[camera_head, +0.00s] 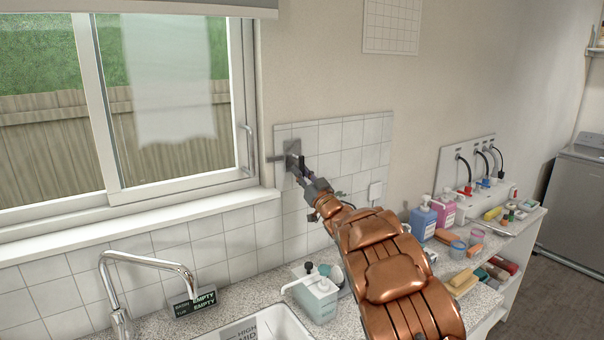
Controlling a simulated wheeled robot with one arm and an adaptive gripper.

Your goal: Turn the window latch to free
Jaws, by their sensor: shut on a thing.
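The window latch (292,147) is a small grey plate on the tiled wall, just right of the window frame. A short dark bar (274,159) sticks out level from it to the left, towards the frame. My gripper (300,167) is at the latch and shut on its handle. My fingers and wrist cover most of the handle, so its exact angle is hard to tell. The window (170,95) has a white pull handle (247,150) on its right edge, and its sash looks closed.
Blue (422,219) and pink (444,208) bottles and several small items crowd the counter at right. The wall above the latch is clear.

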